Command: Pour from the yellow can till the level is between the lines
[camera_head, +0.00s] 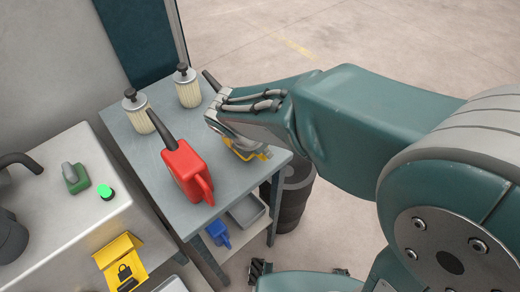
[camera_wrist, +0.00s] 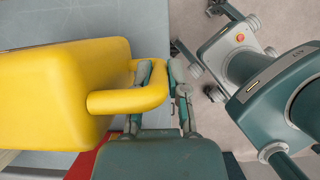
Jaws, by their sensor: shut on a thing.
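The yellow can (camera_wrist: 60,90) fills the left of the wrist view. Its looped handle (camera_wrist: 125,101) lies between the fingers of my gripper (camera_wrist: 160,78), which is shut on it. In the head view my gripper (camera_head: 232,125) covers most of the yellow can (camera_head: 245,151), on the right side of the grey bench. Only yellow parts of its body show there, and a dark spout (camera_head: 211,80) sticks out beyond my gripper. The can looks roughly upright. I cannot tell whether its base touches the bench. No level lines or liquid can be made out.
A red can (camera_head: 187,172) with a dark spout stands on the bench (camera_head: 229,183), left of my gripper. Two ribbed cream cylinders (camera_head: 138,110) (camera_head: 187,88) stand behind. A pale cabinet (camera_head: 60,222) with a green button (camera_head: 106,192) is at left. A dark drum (camera_head: 293,203) stands right of the bench.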

